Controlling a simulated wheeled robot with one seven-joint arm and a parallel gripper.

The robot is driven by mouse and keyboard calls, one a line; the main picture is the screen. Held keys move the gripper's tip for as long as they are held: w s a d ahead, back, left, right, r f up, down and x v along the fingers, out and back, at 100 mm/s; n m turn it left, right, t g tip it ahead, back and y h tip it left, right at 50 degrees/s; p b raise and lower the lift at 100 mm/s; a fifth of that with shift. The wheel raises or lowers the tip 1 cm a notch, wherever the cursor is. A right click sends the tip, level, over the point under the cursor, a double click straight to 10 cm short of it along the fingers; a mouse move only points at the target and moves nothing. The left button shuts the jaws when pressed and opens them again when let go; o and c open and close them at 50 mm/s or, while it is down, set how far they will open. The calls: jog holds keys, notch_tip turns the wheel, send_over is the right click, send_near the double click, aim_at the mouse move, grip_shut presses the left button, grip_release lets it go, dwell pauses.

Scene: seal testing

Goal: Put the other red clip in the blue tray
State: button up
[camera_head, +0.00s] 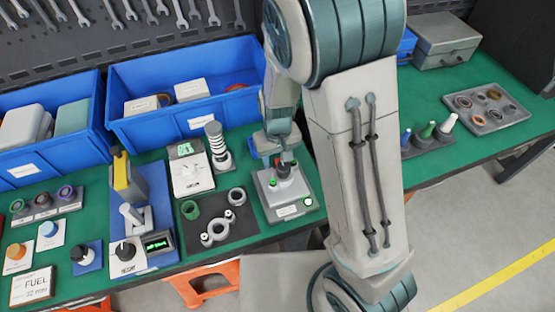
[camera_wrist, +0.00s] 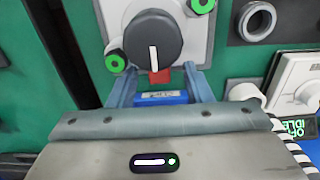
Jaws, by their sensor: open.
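A small red piece (camera_wrist: 160,76), likely the red clip, shows in the wrist view just below a dark round knob with a white line (camera_wrist: 153,40). My gripper (camera_wrist: 158,82) is open, with one finger on each side of the red piece; I cannot tell whether they touch it. In the head view my gripper (camera_head: 281,152) points down over a grey knob box (camera_head: 290,200), partly hiding its top. Two large blue bins stand at the back, one in the middle (camera_head: 150,127) and one at left (camera_head: 50,165); I cannot tell which is the blue tray.
A dark mat with rings (camera_head: 222,250) and a white dial box (camera_head: 191,175) lie left of the knob box. A striped spring post (camera_head: 217,146) stands close by. Right of my arm are coloured cones (camera_head: 427,132) and a grey parts tray (camera_head: 462,122).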

jog(key=shift+f, duration=0.75)
grip_shut()
jog(key=c, duration=0.8)
grip_release()
grip_shut()
jog(key=shift+r, duration=0.1)
jog(key=shift+r, duration=0.1)
jog(key=shift+r+p, duration=1.25)
jog(key=shift+r, duration=0.25)
